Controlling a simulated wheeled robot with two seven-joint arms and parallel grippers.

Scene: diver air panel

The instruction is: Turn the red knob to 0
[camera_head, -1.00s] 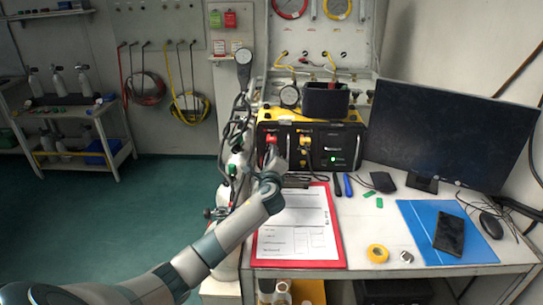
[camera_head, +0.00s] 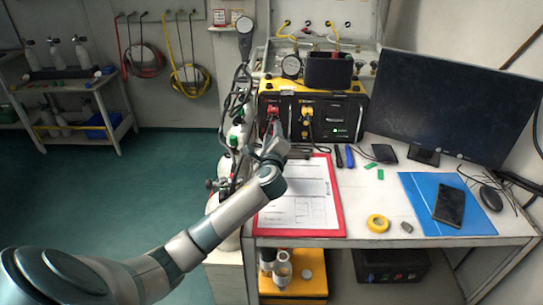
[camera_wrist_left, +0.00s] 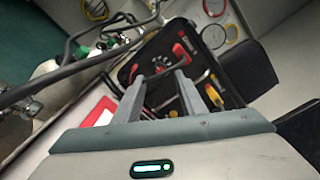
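The red knob (camera_head: 272,112) is on the left part of the black and yellow air panel (camera_head: 345,103), at the back of the desk. A yellow knob (camera_head: 307,112) is to its right. My left gripper (camera_head: 273,132) is just in front of and below the red knob in the head view. In the left wrist view its two fingers (camera_wrist_left: 158,80) are apart with nothing between them. The red knob (camera_wrist_left: 180,53) shows beyond the fingertips there, apart from them. The knob's scale is too small to read. My right gripper is not in view.
A red clipboard (camera_head: 338,212) lies on the desk below my gripper. Gas cylinders and hoses (camera_head: 235,140) stand close on the left. A black bin (camera_head: 328,70) sits on the panel. A monitor (camera_head: 450,108) and a blue folder (camera_head: 420,207) are on the right.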

